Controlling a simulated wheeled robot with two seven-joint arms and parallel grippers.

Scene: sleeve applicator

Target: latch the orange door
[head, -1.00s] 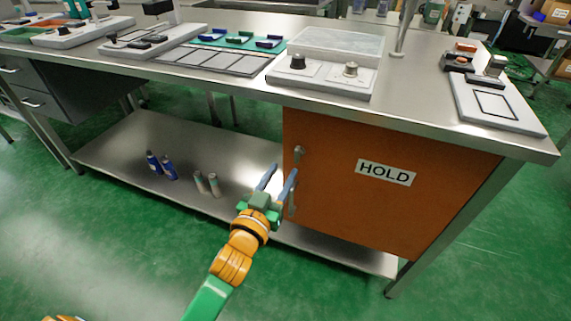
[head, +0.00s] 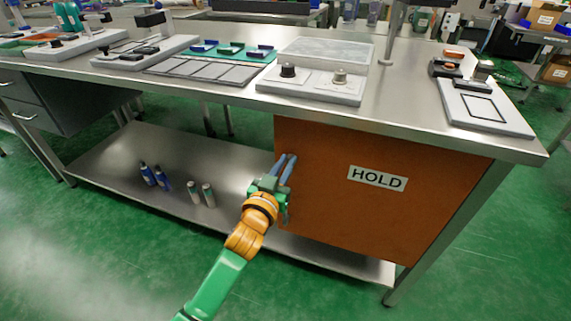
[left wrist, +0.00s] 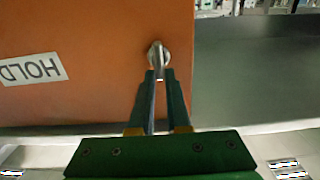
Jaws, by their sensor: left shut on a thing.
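The orange door (head: 335,205) with its HOLD label (head: 377,178) fills the right part under the bench; it looks closed. It also shows in the left wrist view (left wrist: 90,90), with the label upside down. A round metal latch (left wrist: 157,52) sits near the door's free edge. My left gripper (head: 286,160) is at that edge, its fingers pointing at the door. In the left wrist view its fingers (left wrist: 159,82) are shut on the latch's lever, which is mostly hidden between them. In the head view the fingers and hand cover the latch. My right gripper is out of view.
The steel bench top (head: 400,110) overhangs the door. A lower shelf (head: 120,165) left of the door holds blue bottles (head: 155,177) and pale cylinders (head: 201,193). A panel with knobs (head: 315,85) stands above. The green floor in front is open.

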